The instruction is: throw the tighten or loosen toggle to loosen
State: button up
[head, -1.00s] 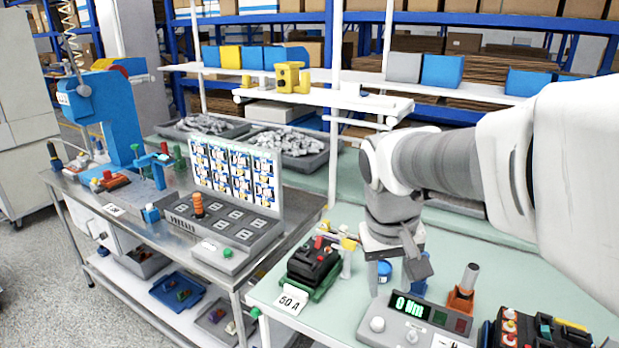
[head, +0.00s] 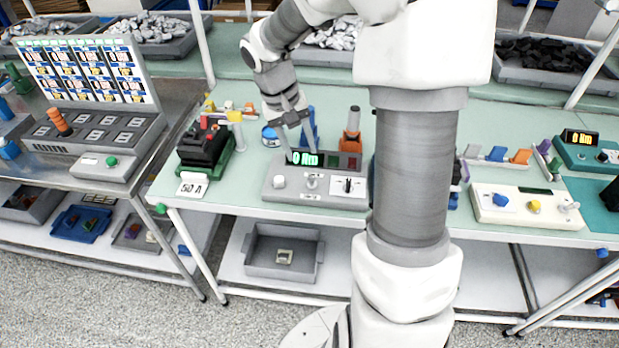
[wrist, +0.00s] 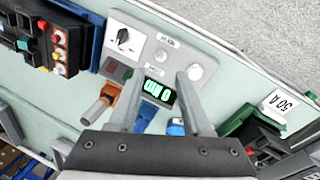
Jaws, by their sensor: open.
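The grey control box (head: 330,199) with a green-lit 0 Nm display stands near the front edge of the light green bench. Its small toggle (head: 311,182) is in the middle of the front panel, between a round white knob (head: 278,181) and a black rotary selector (head: 347,185). Which way the toggle leans is too small to tell. My gripper (head: 298,150) is open and empty above the back of the box. In the wrist view, the toggle (wrist: 161,55) shows beyond and between the spread fingertips (wrist: 160,72), apart from them.
A black breaker (head: 203,143) on a green base with a 50 A tag stands left of the box. An orange holder (head: 350,141) and a blue tape roll (head: 270,136) are behind it. A cream panel (head: 525,206) lies further right.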

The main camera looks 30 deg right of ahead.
aim_at(311, 178)
jog(key=b+x, duration=0.1)
jog(key=x, duration=1)
jog(key=shift+f, duration=0.25)
grip_shut()
